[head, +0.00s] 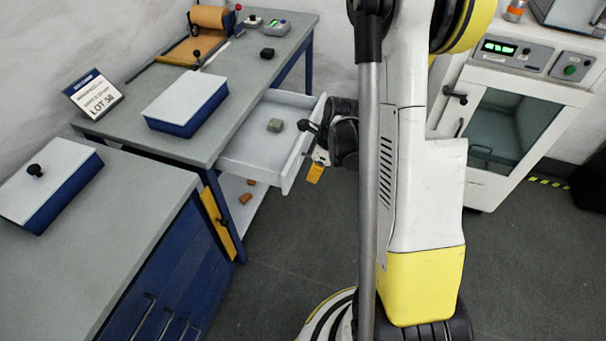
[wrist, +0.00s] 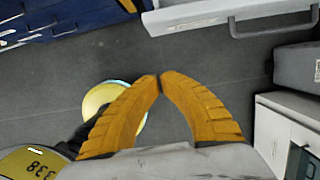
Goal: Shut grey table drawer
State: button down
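The drawer's front panel (head: 304,143) faces my arm. In the wrist view, a white edge with a bar handle (wrist: 272,28), apparently the drawer front, crosses the top. My gripper (head: 315,172) is just off the drawer front, its orange-yellow fingers pointing down in the head view. In the wrist view, the fingertips of my gripper (wrist: 160,83) meet with nothing between them. Dark gripper parts hide some of the front's far end.
A blue cabinet (head: 165,285) with a grey top stands at the near left. Small orange-brown blocks (head: 246,198) lie on the shelf below the drawer. A white machine with a glass door (head: 510,120) stands at the right. The floor (head: 290,240) before the drawer is clear.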

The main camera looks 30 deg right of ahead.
jog(key=w+a+f+b, duration=0.3)
jog(key=w+f, duration=0.1)
jog(key=f, duration=0.3)
jog(key=shift+w+a+f+b, duration=0.3)
jog(key=shift+w+a+b, duration=0.05)
jog(key=shift+w+b, duration=0.05)
